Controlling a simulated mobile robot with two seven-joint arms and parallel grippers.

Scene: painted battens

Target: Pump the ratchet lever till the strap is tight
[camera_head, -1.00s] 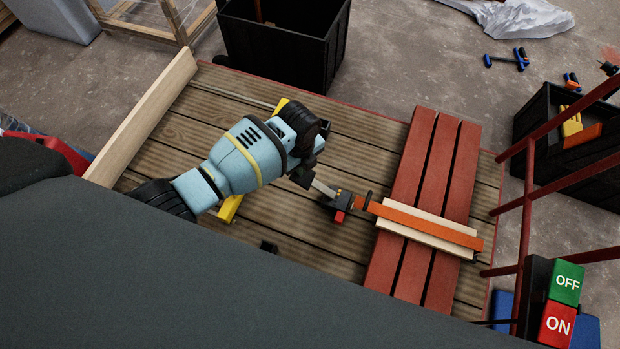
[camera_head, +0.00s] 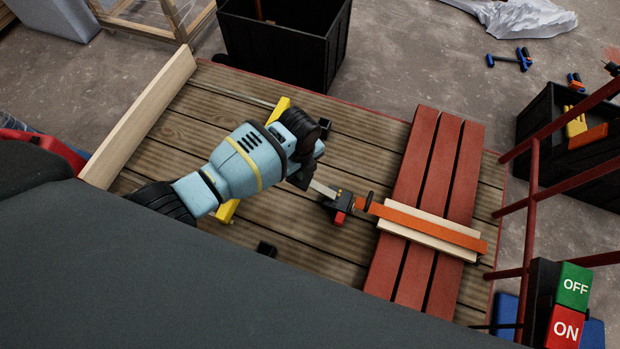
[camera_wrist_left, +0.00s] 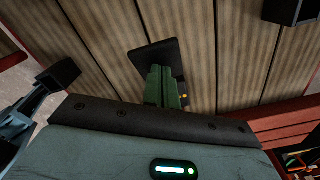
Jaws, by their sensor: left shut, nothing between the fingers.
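The ratchet (camera_head: 342,204), a small black body with a red part, sits on the slatted deck left of the red battens. A short metal lever (camera_head: 322,189) runs from it up and left towards my left gripper (camera_head: 302,176). The orange strap (camera_head: 425,226) runs right from the ratchet along a pale strip across the red battens (camera_head: 425,180). In the left wrist view the narrow green fingers (camera_wrist_left: 163,75) are together, over or against a flat black piece (camera_wrist_left: 150,52); contact is unclear. Nothing shows held between them. My right gripper is not visible.
A pale board (camera_head: 140,120) edges the deck (camera_head: 210,105) at left. A black bin (camera_head: 285,50) stands behind. Red rails (camera_head: 530,200) and an ON/OFF box (camera_head: 566,325) stand at right.

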